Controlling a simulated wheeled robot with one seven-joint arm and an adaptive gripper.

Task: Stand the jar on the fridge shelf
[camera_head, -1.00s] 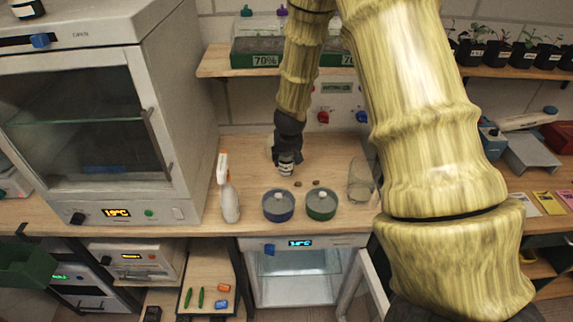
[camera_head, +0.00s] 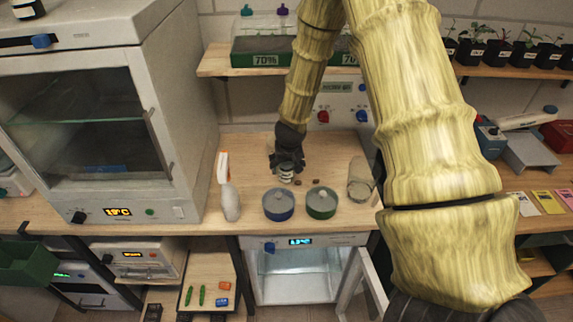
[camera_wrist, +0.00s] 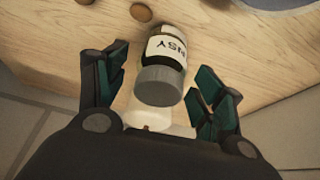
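The jar (camera_wrist: 166,62) is dark with a white lettered label and a grey lid; it also shows on the wooden counter in the head view (camera_head: 286,173). My gripper (camera_wrist: 160,88) is open, with teal-padded fingers on both sides of the jar and visible gaps to it. In the head view my gripper (camera_head: 286,160) is right at the jar, partly hiding it. The fridge (camera_head: 295,265) stands under the counter with a lit display and its door (camera_head: 367,287) open at the right. Its lit inside shows, but the shelf is hard to make out.
A blue-grey pot (camera_head: 278,205) and a green pot (camera_head: 321,203) stand in front of the jar. A spray bottle (camera_head: 229,201) is to the left, a clear glass (camera_head: 360,180) to the right. Small brown bits lie beside the jar. A large oven (camera_head: 95,120) fills the left.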

